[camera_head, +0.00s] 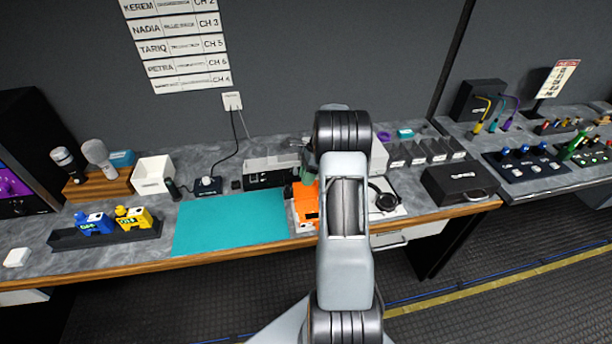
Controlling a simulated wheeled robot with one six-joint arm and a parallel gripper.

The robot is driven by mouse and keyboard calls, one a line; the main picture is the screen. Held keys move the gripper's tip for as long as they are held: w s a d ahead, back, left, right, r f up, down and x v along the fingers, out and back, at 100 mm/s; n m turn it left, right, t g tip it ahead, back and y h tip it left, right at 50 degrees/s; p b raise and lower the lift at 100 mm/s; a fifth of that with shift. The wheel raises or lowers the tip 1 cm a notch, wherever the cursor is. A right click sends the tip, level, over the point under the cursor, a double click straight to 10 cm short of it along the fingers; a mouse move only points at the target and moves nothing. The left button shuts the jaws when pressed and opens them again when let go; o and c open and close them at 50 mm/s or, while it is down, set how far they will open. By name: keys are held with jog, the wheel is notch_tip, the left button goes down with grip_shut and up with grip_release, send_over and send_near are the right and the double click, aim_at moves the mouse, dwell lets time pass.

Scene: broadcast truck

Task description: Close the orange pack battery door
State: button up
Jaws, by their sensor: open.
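An orange pack (306,204) lies on the workbench just right of the teal mat, partly hidden behind my arm. Its battery door cannot be made out at this size, so I cannot tell how far open it stands. My gripper (301,178) is at the far end of my arm, over or beside the orange pack. The jaws are mostly hidden by the arm and very small, but they are open, with nothing seen between them. I cannot tell whether they touch the pack.
A teal mat (229,222) lies left of the pack, clear on top. A dark tray (64,240) holds a blue pack (95,224) and a yellow pack (135,218). Headphones (386,201) and a black case (459,184) lie to the right. A white box (152,177) stands behind.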

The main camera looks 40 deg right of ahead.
grip_shut()
jog(key=shift+a, duration=0.1)
dwell(0.7)
